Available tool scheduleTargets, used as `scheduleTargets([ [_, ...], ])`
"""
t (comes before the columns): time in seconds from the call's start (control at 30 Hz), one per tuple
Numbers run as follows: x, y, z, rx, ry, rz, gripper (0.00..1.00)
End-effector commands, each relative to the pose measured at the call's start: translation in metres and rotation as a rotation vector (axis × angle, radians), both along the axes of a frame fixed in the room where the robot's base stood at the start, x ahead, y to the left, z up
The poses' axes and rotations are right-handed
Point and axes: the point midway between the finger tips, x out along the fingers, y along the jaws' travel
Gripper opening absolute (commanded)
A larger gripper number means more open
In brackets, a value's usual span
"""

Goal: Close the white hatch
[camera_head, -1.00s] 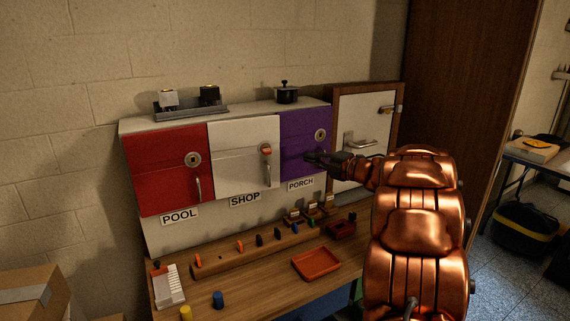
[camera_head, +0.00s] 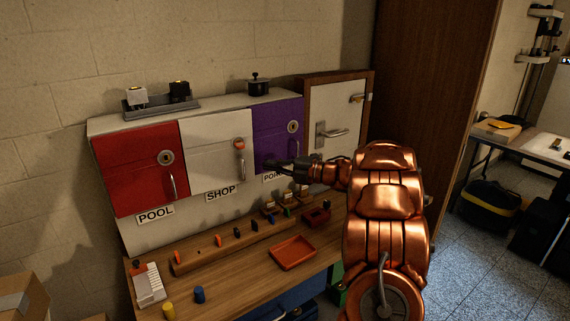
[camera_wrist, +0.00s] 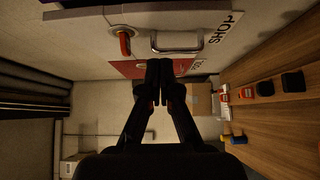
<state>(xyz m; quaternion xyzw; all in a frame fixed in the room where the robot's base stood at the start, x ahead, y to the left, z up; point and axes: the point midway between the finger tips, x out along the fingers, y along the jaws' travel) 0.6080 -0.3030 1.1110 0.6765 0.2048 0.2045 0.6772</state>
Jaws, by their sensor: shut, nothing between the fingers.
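The white hatch (camera_head: 215,165), above the SHOP label (camera_head: 220,193), is the middle of three hatches on the grey cabinet. It looks about flush with its neighbours, but I cannot tell whether it is slightly ajar. An orange-red key (camera_head: 239,145) sits in its lock; the key (camera_wrist: 125,43) and the metal handle (camera_wrist: 178,43) also show in the wrist view. My gripper (camera_head: 268,166) is shut and empty.
The red hatch (camera_head: 135,175) is at the left. The wooden bench (camera_head: 228,278) below holds a key rack (camera_head: 215,252), an orange tray (camera_head: 294,254) and blue and yellow cylinders. A wood-framed white door (camera_head: 337,110) stands right of the cabinet.

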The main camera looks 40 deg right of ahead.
Motion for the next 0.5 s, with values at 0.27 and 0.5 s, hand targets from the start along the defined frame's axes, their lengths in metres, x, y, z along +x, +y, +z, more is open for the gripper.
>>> scheduleTargets([
  [0.27,0.034,0.011,0.001,0.004,0.001,0.002,0.00],
  [0.5,0.053,0.007,0.001,0.000,0.000,0.001,0.00],
])
